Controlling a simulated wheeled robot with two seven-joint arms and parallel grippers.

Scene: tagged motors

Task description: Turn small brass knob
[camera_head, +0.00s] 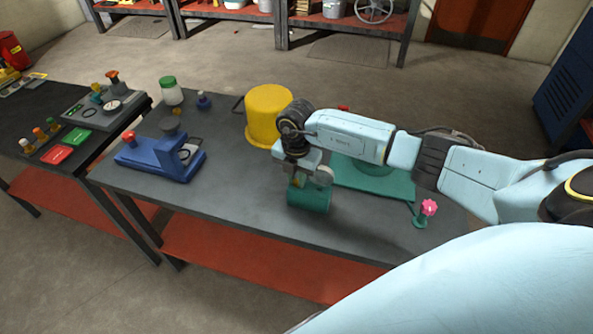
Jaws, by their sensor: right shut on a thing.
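My right gripper (297,182) points down at a green cylindrical motor body (312,200) near the front edge of the middle table. It is shut on a small brass knob (296,179), of which only a yellowish bit shows between the fingers. The fingers hide most of the knob, so its turn angle cannot be told. A pale grey round disc (324,175) sits just right of the fingers. My left gripper is not in view.
A yellow bucket (268,116) stands behind the gripper. A blue device (165,160) is to the left, near a green-lidded jar (171,93). A green plate (385,187) and a pink knob (429,207) are to the right. The table between the blue device and the motor is clear.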

